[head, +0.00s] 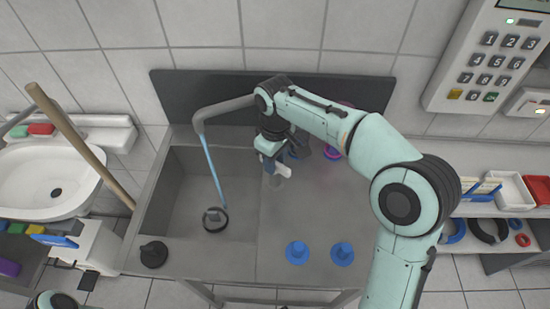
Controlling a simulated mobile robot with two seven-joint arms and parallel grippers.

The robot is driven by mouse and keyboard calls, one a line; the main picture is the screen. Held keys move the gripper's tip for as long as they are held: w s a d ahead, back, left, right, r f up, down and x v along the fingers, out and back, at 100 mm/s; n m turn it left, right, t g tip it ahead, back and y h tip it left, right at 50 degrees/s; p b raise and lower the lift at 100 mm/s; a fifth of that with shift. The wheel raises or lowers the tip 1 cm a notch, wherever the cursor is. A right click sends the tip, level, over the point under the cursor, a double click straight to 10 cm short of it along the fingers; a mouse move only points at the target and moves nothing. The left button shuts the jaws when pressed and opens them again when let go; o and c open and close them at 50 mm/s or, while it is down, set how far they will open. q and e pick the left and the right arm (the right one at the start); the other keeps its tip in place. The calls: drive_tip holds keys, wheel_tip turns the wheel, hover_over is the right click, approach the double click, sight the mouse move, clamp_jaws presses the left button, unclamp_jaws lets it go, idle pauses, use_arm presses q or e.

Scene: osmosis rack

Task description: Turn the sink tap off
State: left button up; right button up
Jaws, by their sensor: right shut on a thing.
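The sink tap's grey spout (222,108) reaches left over the sink basin (180,190). A thin blue stream of water (212,170) runs from it into the basin, ending by a dark ring at the drain (215,219). My right arm hides the tap's base. My right gripper (277,172) points down beside the tap, right of the basin. It is shut on what seems to be the tap handle, which is mostly hidden by the gripper. My left gripper is out of view; only a bit of my left arm shows at the bottom left.
Two blue caps (297,252) and a black cap (154,254) lie along the counter's front edge. A purple item (332,152) stands behind my right arm. A white washbasin (48,182) is at left, with a wooden handle (85,150) leaning beside it.

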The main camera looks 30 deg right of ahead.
drive_tip(key=n+p, duration=0.1)
drive_tip(key=n, duration=0.2)
drive_tip(key=shift+r+p, duration=0.15)
drive_tip(key=shift+p, duration=0.2)
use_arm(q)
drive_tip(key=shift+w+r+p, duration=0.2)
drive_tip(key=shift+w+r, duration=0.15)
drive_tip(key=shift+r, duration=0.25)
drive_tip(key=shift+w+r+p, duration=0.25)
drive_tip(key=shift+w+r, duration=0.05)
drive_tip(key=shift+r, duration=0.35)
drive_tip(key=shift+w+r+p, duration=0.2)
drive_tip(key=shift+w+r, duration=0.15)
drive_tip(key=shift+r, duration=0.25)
use_arm(e)
drive_tip(key=shift+n, duration=2.1)
drive_tip(key=o, duration=0.7)
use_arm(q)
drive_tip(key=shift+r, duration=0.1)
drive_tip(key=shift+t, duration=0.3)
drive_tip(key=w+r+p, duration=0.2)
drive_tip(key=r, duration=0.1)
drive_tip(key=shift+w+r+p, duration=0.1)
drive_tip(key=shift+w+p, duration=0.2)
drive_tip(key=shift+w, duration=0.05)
use_arm(e)
wheel_tip(320, 180, up, 13)
drive_tip(key=shift+r, duration=0.1)
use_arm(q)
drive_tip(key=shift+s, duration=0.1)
